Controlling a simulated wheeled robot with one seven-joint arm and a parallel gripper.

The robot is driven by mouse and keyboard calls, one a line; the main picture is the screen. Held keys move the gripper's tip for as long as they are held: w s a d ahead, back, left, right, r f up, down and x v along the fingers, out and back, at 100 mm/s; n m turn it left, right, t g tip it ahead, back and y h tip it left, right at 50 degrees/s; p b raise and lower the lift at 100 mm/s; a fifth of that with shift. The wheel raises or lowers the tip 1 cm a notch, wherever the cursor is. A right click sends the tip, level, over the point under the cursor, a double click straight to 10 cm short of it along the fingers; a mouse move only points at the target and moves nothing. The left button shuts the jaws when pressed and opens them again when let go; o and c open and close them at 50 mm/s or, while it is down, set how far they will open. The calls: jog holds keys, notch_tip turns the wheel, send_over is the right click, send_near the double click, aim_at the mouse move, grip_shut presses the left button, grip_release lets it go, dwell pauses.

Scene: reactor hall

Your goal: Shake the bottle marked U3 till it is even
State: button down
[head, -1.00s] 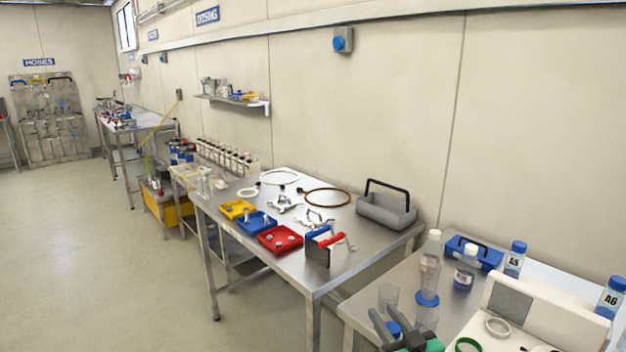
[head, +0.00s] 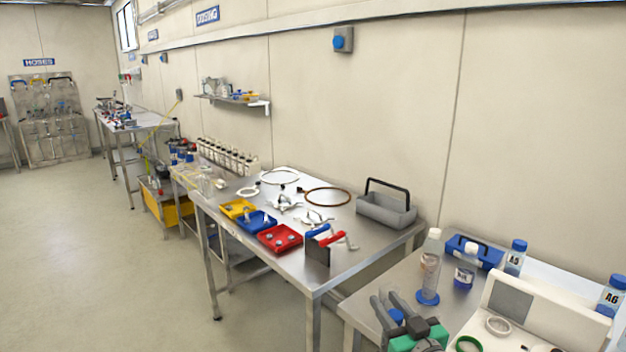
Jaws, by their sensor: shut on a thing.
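My gripper (head: 397,308) is at the bottom of the head view, over the front of the right-hand bench. Its two dark fingers are shut on a blue-topped bottle (head: 397,317), of which only a little blue shows between them. The rest of it is hidden behind the gripper or below the picture, so no mark can be read on it. I cannot make out U3 on any bottle in view, nor how even the contents are.
On the bench stand a clear bottle on a blue base (head: 429,270), a white-capped bottle with blue liquid (head: 466,266), and blue-capped bottles A5 (head: 515,257) and A6 (head: 612,296). A blue case (head: 480,250) lies behind. A white instrument (head: 515,300) stands close right of my gripper.

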notch_tip(320, 180, down, 3)
jog(key=b, duration=0.5)
dwell(0.7)
